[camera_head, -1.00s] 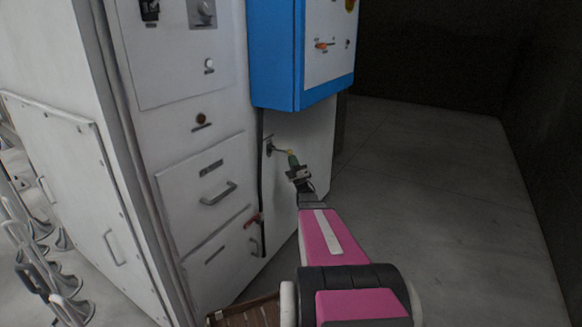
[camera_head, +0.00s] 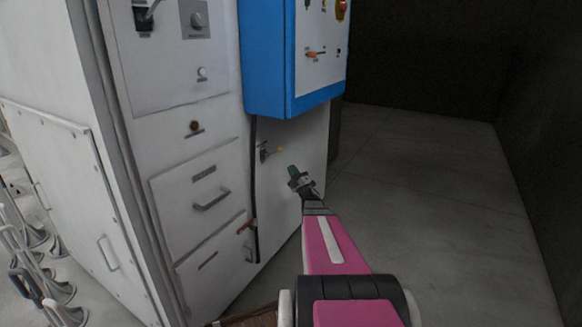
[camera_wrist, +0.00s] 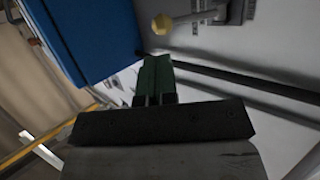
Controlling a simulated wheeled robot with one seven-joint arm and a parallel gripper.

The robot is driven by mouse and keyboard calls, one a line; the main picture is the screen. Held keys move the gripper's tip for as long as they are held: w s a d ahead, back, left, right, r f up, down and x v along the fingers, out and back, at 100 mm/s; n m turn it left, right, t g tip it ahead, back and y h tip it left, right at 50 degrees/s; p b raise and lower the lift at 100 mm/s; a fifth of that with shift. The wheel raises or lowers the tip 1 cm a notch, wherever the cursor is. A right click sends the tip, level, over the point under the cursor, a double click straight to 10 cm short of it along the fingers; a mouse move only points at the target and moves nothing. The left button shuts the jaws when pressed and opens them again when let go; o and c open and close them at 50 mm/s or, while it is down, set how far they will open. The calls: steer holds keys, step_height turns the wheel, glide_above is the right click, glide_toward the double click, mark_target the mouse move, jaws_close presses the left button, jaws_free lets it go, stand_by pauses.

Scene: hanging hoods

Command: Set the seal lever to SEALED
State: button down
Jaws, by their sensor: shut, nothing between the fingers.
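A lever with a yellow ball knob (camera_head: 280,150) sticks out from a small metal plate (camera_head: 264,152) on the white cabinet panel below the blue box. The knob (camera_wrist: 164,24) also shows at the top of the wrist view, with its rod running right to the plate (camera_wrist: 238,12). Any lettering by it is unreadable, so I cannot tell its marked position. My gripper (camera_head: 292,170) has green fingertips, which are shut and empty. They are below and right of the knob in the head view, apart from it. The fingertips (camera_wrist: 153,78) point toward the panel in the wrist view.
The blue box (camera_head: 282,60) overhangs just above the lever. Drawers with handles (camera_head: 212,200) are further left. The floor at right (camera_head: 430,190) is clear.

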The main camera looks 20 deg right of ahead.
steer(key=s+r+v, duration=0.1)
steer(key=v, duration=0.7)
steer(key=shift+d, duration=0.25)
steer(key=a+f+m+g+h, duration=0.8)
steer(key=a+m+g+h, duration=0.2)
steer(key=m+g, duration=0.3)
steer(key=s+a+f+m+g+y, duration=0.2)
steer(key=s+a+m+g, duration=0.3)
steer(key=s+a+g, duration=0.6)
steer(key=s+a+y, duration=0.1)
steer(key=s+a, duration=0.4)
steer(key=s, duration=0.3)
steer(key=shift+s+f+g, duration=0.2)
steer(key=shift+f+g, duration=0.2)
